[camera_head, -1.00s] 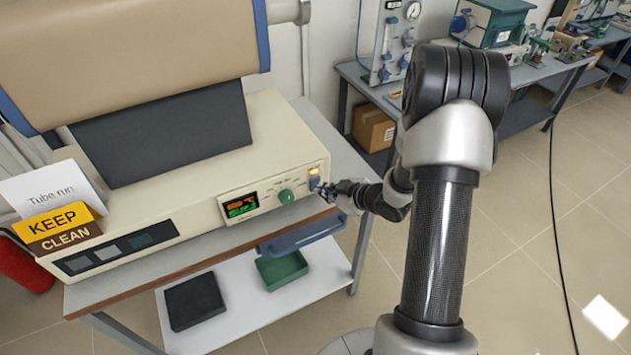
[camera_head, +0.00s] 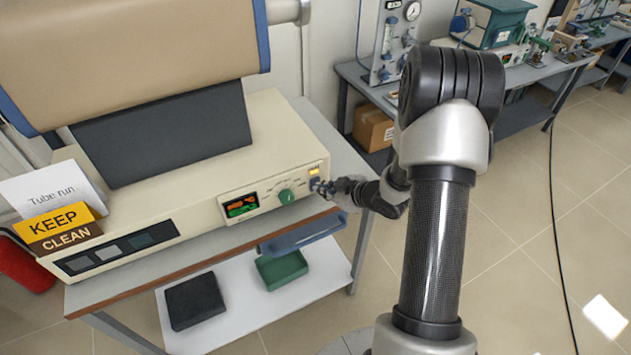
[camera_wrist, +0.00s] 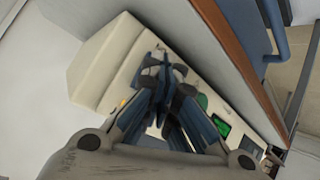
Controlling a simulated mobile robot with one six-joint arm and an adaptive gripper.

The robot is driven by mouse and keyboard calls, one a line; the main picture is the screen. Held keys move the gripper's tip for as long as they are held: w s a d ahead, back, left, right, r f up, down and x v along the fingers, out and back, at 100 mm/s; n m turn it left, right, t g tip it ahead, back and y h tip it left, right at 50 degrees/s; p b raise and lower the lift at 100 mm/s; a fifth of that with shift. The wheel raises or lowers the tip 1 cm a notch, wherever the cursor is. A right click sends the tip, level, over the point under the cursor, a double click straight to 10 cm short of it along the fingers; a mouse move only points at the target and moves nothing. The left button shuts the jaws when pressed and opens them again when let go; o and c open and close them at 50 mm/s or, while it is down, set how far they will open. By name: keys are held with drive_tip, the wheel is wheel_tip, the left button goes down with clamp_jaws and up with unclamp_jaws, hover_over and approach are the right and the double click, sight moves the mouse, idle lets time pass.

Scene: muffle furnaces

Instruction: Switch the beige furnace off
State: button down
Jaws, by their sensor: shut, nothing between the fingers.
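The beige furnace (camera_head: 283,140) stands on a bench, its control panel facing front. The panel has a lit display (camera_head: 240,205) with orange and green digits, a green knob (camera_head: 286,196) and a lit amber lamp (camera_head: 314,171) near its right end. My gripper (camera_head: 322,187) is shut and empty, its tips at the panel just below the lamp, hiding the switch area there. In the wrist view my gripper (camera_wrist: 165,75) reaches the panel beside the green knob (camera_wrist: 202,101) and the display (camera_wrist: 221,124). I cannot tell whether the tips touch the panel.
A blue handle-like bar (camera_head: 302,232) juts out below the panel. A green tray (camera_head: 282,268) and a dark block (camera_head: 194,301) lie on the lower shelf. Signs (camera_head: 58,222) stand at the furnace's left. Another bench with equipment (camera_head: 500,25) is at the back right.

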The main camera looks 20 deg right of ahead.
drive_tip(key=shift+w, duration=0.3)
drive_tip(key=shift+s, duration=0.1)
idle(0.4)
drive_tip(key=shift+s, duration=0.7)
drive_tip(key=s, duration=0.3)
drive_tip(key=s+b, duration=0.1)
drive_tip(key=s, duration=0.1)
drive_tip(key=shift+d+f, duration=0.1)
drive_tip(key=shift+f, duration=0.25)
